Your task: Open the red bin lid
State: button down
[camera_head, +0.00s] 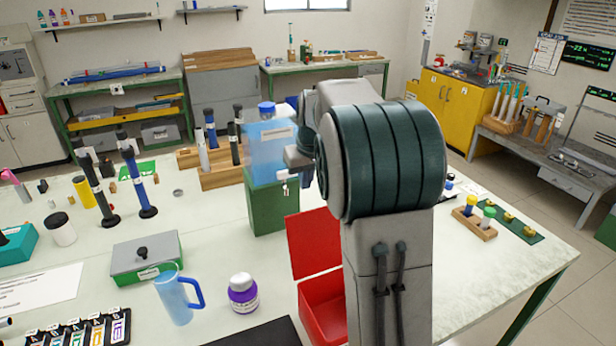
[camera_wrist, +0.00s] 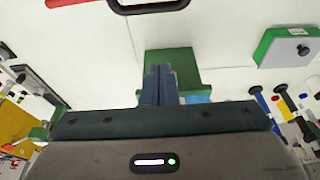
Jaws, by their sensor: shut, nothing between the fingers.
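The red bin (camera_head: 322,312) stands on the white table, partly hidden behind my arm. Its red lid (camera_head: 313,243) stands up steeply at the back of the bin, and the red inside shows. In the wrist view a red edge (camera_wrist: 75,2) and a black loop handle (camera_wrist: 152,8) show at the top; I cannot tell if the handle belongs to the lid. My gripper is shut and empty, its fingers (camera_wrist: 160,72) together in front of a green box (camera_wrist: 185,62), apart from the red edge. In the head view my arm hides most of the gripper.
The green box (camera_head: 270,212) behind the lid carries a translucent blue container (camera_head: 268,155). A grey-lidded green box (camera_head: 148,254), blue mug (camera_head: 176,298) and purple-labelled jar (camera_head: 243,294) stand to the left. A small wooden rack (camera_head: 474,222) stands at right.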

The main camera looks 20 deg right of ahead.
notch_tip(320, 180, down, 6)
jog(key=s+p, duration=0.2)
jog(key=shift+s+r, duration=0.15)
jog(key=shift+r, duration=0.05)
jog(key=shift+d, duration=0.1)
jog(key=shift+s+b, duration=0.1)
jog(key=shift+b, duration=0.25)
